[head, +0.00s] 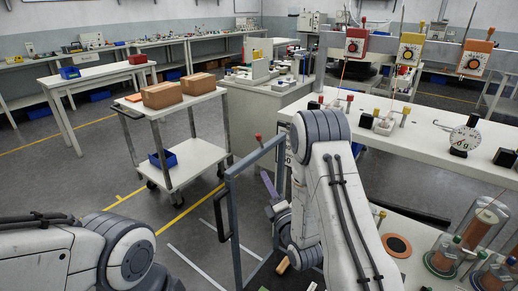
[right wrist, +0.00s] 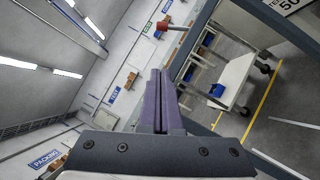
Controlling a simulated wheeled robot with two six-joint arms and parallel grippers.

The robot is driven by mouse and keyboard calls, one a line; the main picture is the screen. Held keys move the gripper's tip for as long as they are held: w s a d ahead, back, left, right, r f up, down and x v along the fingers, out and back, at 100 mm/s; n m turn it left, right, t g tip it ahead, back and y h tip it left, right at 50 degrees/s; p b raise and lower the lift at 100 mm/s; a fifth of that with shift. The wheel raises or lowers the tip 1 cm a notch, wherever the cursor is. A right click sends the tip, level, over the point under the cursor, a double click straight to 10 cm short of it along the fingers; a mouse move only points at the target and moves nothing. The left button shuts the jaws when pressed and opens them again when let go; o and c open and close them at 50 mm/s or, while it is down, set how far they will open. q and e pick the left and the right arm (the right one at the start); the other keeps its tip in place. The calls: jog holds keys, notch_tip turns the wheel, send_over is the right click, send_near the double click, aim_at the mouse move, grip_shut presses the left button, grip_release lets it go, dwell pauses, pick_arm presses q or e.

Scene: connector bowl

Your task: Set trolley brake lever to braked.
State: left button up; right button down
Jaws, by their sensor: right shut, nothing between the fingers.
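A lever with a red knob (head: 258,137) stands at the top of a grey-blue trolley frame (head: 232,215) in the middle of the head view. The red knob also shows in the right wrist view (right wrist: 162,26), on a short rod beside the frame post (right wrist: 197,38). My right gripper (head: 266,178) has purple fingers, which are together and empty. It is beside the frame, below the knob in the head view and apart from it. The fingers show in the right wrist view (right wrist: 158,75). My left gripper is out of view. I cannot tell the lever's setting.
A white cart (head: 196,160) with cardboard boxes (head: 162,95) and a blue bin (head: 162,159) stands left of the frame. A white bench (head: 440,140) with instruments is at right. Bare floor (head: 90,165) lies at left.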

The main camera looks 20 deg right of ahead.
jog(key=p, duration=0.2)
send_near(258, 150)
jog(key=w+a+r, duration=0.2)
jog(key=r, duration=0.1)
jog(key=w+a+r, duration=0.1)
jog(key=a+r, duration=0.1)
jog(key=shift+w+d+r+p, duration=0.25)
jog(key=shift+w+d+r, duration=0.05)
jog(key=shift+w+d, duration=0.3)
jog(key=shift+w+d+r+p, duration=0.2)
jog(key=shift+w+d+r, duration=0.15)
jog(key=shift+w+d, duration=0.25)
jog(key=shift+a, duration=0.2)
